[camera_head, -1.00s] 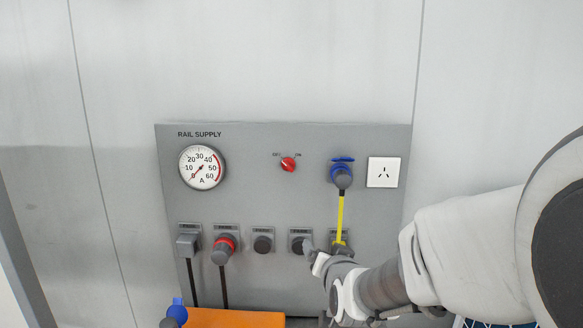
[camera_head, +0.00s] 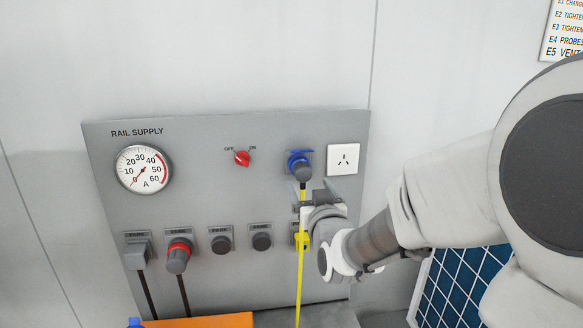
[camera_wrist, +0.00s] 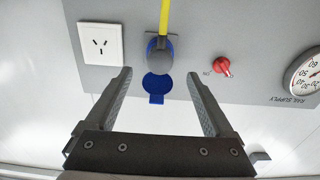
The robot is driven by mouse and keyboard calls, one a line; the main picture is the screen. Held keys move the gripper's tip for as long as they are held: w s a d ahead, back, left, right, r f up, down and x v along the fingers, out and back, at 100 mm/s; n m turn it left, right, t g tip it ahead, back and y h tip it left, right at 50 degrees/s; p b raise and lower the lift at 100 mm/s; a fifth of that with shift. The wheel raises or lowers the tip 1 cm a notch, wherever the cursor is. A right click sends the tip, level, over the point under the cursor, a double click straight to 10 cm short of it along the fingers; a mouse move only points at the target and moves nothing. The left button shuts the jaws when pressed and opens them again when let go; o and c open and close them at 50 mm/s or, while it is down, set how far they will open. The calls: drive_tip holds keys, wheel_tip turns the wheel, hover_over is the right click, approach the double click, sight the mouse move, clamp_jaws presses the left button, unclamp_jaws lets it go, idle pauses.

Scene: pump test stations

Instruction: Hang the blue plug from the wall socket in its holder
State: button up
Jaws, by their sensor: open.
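The blue plug (camera_head: 301,168) sits in the blue wall socket on the grey panel, with its blue lid raised above it. A yellow cable (camera_head: 300,262) hangs straight down from the plug. In the wrist view the plug (camera_wrist: 159,57) appears upside down, with the blue lid (camera_wrist: 156,88) below it. My gripper (camera_head: 318,194) is just below and right of the plug in the head view. In the wrist view my gripper (camera_wrist: 158,78) is open and empty, its fingers to either side of the lid and plug, not touching them. A holder (camera_head: 297,228) at the row's right end is partly hidden behind my wrist and the cable.
A row of holders below holds a grey plug (camera_head: 137,255), a red-ringed plug (camera_head: 178,255) and dark round ends. A white outlet (camera_head: 343,159) is right of the plug. A red switch (camera_head: 242,158) and a gauge (camera_head: 144,170) are left. An orange surface (camera_head: 200,321) is below.

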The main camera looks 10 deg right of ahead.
sight(304, 176)
drive_tip(key=w+b, duration=0.3)
drive_tip(key=w, duration=0.4)
drive_tip(key=shift+w+f, duration=0.1)
drive_tip(key=shift+f, duration=0.1)
drive_tip(key=shift+w+r+b, duration=0.2)
drive_tip(key=shift+w+b, duration=0.4)
drive_tip(key=shift+w, duration=0.3)
drive_tip(key=shift+b, duration=0.75)
idle(0.4)
clamp_jaws()
idle(0.5)
drive_tip(key=shift+s, duration=0.1)
drive_tip(key=shift+s, duration=2.95)
